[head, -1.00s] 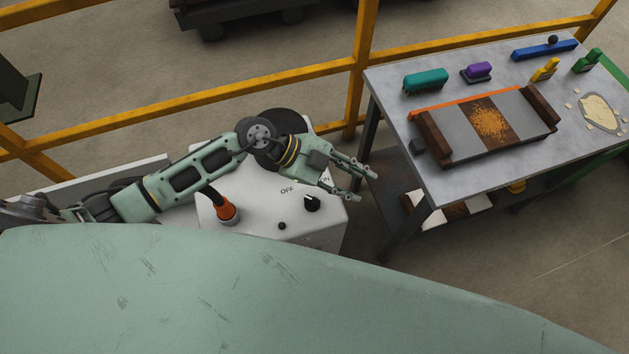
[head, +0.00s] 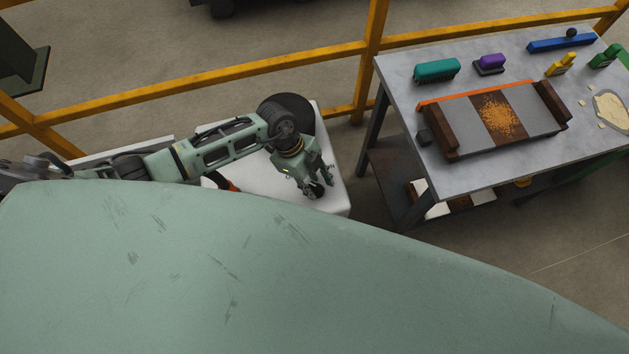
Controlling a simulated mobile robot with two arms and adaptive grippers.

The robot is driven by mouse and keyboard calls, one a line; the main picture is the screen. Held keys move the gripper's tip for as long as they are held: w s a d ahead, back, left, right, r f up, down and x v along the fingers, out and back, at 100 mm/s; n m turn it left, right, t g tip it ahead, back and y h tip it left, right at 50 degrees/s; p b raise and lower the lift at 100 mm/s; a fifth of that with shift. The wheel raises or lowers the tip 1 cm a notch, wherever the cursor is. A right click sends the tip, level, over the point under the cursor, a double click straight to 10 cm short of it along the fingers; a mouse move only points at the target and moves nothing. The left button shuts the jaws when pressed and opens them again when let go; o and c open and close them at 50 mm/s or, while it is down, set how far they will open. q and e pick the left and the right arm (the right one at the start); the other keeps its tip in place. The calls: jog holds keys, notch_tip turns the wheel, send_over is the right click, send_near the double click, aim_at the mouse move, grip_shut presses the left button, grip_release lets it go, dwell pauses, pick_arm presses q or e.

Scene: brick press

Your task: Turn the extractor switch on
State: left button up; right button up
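The extractor switch is a black knob (head: 318,193) on top of a white box (head: 338,197), near the box's front right part. My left gripper (head: 320,189) points down over the knob. Its fingers are apart with the dark knob between or just below them, partly hidden by them. I cannot tell whether the fingers touch or grip it. My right gripper is not in view.
An orange cable fitting (head: 228,184) sits on the box left of the knob. A yellow railing (head: 275,75) runs behind. A grey metal table (head: 460,185) stands to the right, with brushes and a wooden mould on it. Bare floor separates the box and table.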

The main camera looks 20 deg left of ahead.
pick_arm(q)
jog(key=shift+c, duration=0.4)
grip_shut()
